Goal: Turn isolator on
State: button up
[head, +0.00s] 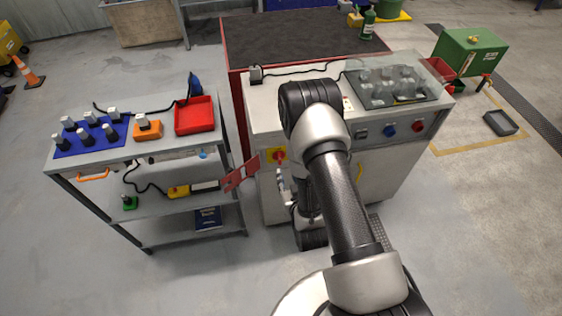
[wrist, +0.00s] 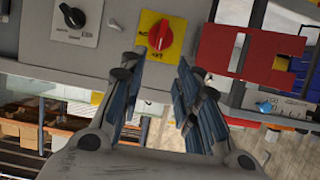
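The isolator is a red rotary knob (wrist: 160,35) on a yellow square plate on the grey cabinet front. In the wrist view it sits above the gap between my fingertips, its ridge running roughly up and down, slightly tilted. The plate's small lettering is too small to read surely. The isolator (head: 279,156) also shows in the head view, left of my arm. My gripper (wrist: 157,72) is open and empty, with its fingers either side of a clear gap, apart from the knob as far as I can tell. In the head view my gripper (head: 285,186) is just below the isolator, partly hidden by my arm.
A red plate with cutouts (wrist: 262,48) sticks out beside the isolator, close to one finger. A black knob on a pale plate (wrist: 73,18) and a small toggle (wrist: 114,20) are on the other side. A grey trolley (head: 150,235) stands left of the cabinet.

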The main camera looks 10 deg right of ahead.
aim_at(280, 158)
jog(key=b+x, duration=0.2)
jog(key=x, duration=0.9)
jog(key=shift+w+f+b, duration=0.15)
jog(key=shift+w+b, duration=0.1)
jog(key=shift+b, duration=0.05)
jog(key=shift+c, duration=0.2)
grip_shut()
